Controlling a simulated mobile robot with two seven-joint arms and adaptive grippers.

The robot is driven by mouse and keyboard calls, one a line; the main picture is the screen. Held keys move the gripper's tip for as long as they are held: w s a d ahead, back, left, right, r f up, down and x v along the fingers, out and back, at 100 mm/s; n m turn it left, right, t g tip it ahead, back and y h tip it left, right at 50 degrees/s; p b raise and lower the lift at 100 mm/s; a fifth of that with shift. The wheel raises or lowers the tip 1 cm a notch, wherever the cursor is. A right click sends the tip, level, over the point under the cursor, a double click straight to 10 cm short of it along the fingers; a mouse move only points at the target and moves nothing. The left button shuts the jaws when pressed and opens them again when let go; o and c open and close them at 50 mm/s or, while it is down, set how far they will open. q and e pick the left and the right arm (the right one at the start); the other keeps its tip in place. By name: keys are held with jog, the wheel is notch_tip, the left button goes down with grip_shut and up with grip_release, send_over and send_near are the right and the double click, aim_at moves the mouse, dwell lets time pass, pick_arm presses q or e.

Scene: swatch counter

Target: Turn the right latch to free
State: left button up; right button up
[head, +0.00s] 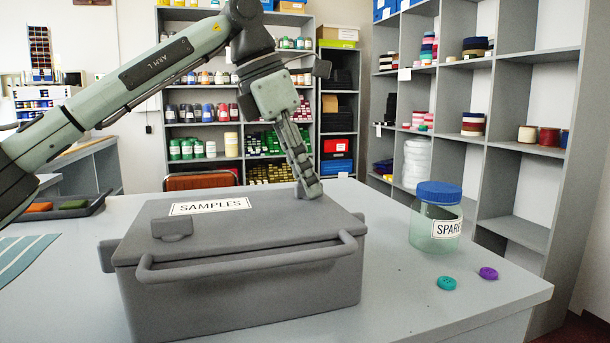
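A grey box (240,290) with a lid (245,225) marked SAMPLES and a front bar handle (240,265) stands on the counter. The lid looks closed. The left latch (172,229) is a small grey block at the lid's front left. My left gripper (309,189) points down at the right part of the lid, its fingertips at or just above the surface. The right latch cannot be made out; the fingertips cover the spot on the right of the lid. The fingers show side-on, so their gap is hidden. My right gripper is not in view.
A clear jar (436,222) with a blue lid stands right of the box. A teal button (446,283) and a purple button (488,273) lie on the counter (420,310). A dark tray (60,213) and a striped cloth (22,255) are at left. Shelves stand behind.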

pick_arm(q)
jog(key=shift+o, duration=0.2)
jog(key=v, duration=1.2)
